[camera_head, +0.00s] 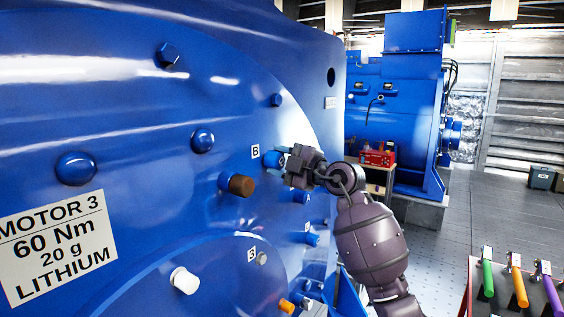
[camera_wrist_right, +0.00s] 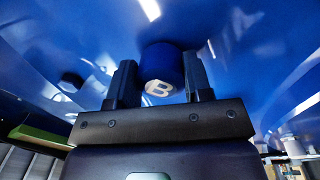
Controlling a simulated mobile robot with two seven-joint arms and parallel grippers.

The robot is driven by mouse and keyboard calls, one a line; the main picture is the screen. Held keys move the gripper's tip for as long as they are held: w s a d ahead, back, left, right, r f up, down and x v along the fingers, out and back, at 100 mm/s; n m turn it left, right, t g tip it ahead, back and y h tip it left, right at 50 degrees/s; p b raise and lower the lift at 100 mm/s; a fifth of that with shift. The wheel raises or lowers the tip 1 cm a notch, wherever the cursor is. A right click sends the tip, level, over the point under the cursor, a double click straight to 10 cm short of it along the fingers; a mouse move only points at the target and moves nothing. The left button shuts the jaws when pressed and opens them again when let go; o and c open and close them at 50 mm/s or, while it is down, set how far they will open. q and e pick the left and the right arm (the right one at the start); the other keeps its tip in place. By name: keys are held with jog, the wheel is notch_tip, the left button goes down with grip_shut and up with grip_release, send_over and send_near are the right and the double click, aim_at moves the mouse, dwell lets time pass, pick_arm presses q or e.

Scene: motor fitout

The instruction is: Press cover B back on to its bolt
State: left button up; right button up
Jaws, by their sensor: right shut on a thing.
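Cover B (camera_wrist_right: 160,62) is a blue round cap with a white letter B on its face. In the wrist view it sits between the two fingers of my right gripper (camera_wrist_right: 160,78), which is shut on it. In the head view the right gripper (camera_head: 285,166) is up against the blue motor (camera_head: 130,130), with blue cover B (camera_head: 270,159) at its tips beside the small B label (camera_head: 255,151). The bolt is hidden, so I cannot tell how far the cover is seated. My left gripper is in neither view.
Other bolts and caps stick out of the motor face, among them a brown-tipped one (camera_head: 240,185) and a white one (camera_head: 184,281). A tool stand (camera_head: 476,300) with green, orange and purple handles is at lower right. Open floor (camera_head: 500,215) lies to the right.

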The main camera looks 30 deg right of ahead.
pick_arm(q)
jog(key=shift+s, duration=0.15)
pick_arm(e)
jog(key=shift+w+a, duration=0.15)
jog(key=shift+w, duration=0.1)
jog(key=o, duration=1)
jog(key=shift+c, duration=0.2)
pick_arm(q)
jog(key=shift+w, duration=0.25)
pick_arm(e)
jog(key=v, duration=0.2)
jog(key=shift+s+f+b, duration=0.15)
jog(key=shift+s+b, duration=0.05)
jog(key=shift+b, duration=0.1)
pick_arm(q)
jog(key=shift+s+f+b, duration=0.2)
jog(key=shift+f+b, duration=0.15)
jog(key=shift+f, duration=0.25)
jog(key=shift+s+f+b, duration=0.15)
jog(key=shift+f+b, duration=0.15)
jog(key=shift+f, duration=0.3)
pick_arm(e)
jog(key=v, duration=0.8)
jog(key=shift+s, duration=0.15)
